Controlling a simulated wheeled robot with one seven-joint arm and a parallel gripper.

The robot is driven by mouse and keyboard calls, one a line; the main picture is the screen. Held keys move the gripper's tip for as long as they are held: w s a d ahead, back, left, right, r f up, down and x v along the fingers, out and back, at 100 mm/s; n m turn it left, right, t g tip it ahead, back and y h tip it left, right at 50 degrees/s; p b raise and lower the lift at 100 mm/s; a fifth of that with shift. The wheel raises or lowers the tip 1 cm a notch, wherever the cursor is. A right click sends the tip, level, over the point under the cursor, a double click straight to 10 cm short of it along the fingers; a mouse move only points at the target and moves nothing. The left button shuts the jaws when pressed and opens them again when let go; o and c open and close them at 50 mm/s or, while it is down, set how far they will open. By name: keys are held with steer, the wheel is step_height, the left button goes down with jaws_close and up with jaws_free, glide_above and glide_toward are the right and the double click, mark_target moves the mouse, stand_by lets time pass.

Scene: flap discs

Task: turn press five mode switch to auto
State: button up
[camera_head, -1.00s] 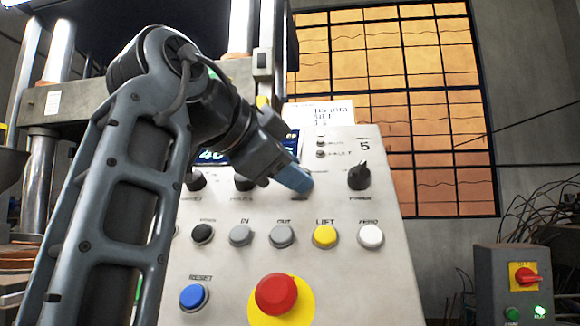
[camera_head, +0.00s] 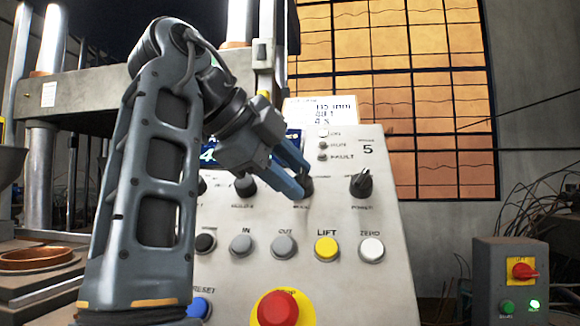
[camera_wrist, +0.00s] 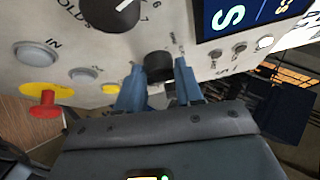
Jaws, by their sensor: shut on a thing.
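The mode switch is a black knob (camera_head: 305,184) on the sloped control panel (camera_head: 395,260), which is marked 5 at its upper right. The knob is in the row above the buttons, left of the power knob. My gripper (camera_head: 297,185) has come down from the upper left and is shut on this knob, one blue finger on each side. In the wrist view the knob (camera_wrist: 158,66) sits between the fingertips (camera_wrist: 160,78). The fingers and small blurred lettering keep me from reading which position it points to.
The black power knob (camera_head: 361,184) is close on the right, another knob (camera_head: 245,185) on the left. Below are a grey OUT button (camera_head: 284,246), yellow LIFT button (camera_head: 326,249), white ZERO button (camera_head: 371,249) and red emergency stop (camera_head: 278,308). A display (camera_wrist: 240,17) is above.

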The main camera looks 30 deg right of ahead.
steer(key=shift+f, duration=0.1)
stand_by(0.5)
steer(key=o, duration=1)
steer(key=v, duration=0.8)
steer(key=shift+p, duration=0.3)
